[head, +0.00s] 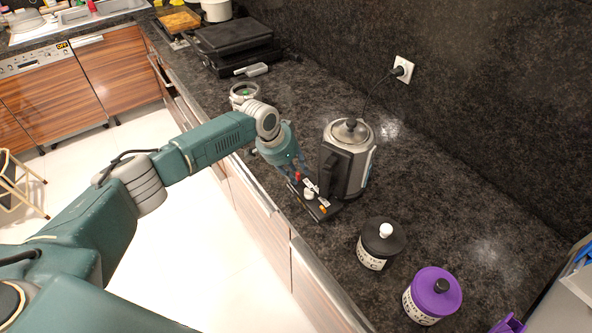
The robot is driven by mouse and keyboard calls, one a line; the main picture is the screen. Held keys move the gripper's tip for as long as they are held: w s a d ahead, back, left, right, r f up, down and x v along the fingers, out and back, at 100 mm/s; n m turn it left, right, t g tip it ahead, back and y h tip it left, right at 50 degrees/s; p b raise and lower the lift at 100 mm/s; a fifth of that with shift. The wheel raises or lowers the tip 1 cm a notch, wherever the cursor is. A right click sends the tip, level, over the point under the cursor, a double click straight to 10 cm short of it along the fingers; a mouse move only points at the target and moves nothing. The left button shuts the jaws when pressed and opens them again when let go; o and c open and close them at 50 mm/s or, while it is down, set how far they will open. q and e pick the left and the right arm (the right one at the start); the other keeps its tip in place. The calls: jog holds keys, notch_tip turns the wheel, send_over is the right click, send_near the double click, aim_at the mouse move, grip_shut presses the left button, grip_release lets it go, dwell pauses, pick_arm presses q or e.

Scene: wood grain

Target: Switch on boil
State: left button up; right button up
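The kettle (361,180) is silver and dark, with a round lid and a black handle on its left side. It stands upright on the dark stone counter. My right gripper is not in view.
A black jar (381,245) and a purple-lidded jar (432,296) stand in front of the kettle. A cord runs from behind it to a wall socket (403,69). A black grill (232,47) and a glass jar (243,95) are farther back. The counter right of the kettle is clear.

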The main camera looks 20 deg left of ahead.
pick_arm(q)
jog(key=shift+c, duration=1)
grip_shut()
jog(key=shift+w+d+b, duration=0.15)
jog(key=shift+w+b, duration=0.05)
jog(key=shift+b, duration=0.2)
jog(key=g+y+b, duration=0.1)
jog(key=b, duration=0.3)
jog(key=w+g+y+b, duration=0.1)
jog(key=b, duration=0.3)
jog(key=w+d+g+b, duration=0.1)
jog(key=b, duration=0.3)
jog(key=shift+f+y, duration=0.3)
jog(key=shift+y, duration=0.1)
jog(key=shift+s+g+b, duration=0.15)
jog(key=shift+g+b, duration=0.15)
jog(key=shift+b, duration=0.1)
jog(key=shift+s+r, duration=0.15)
jog(key=shift+s, duration=0.05)
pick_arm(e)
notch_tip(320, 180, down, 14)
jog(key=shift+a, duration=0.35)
pick_arm(q)
jog(key=shift+s, duration=0.1)
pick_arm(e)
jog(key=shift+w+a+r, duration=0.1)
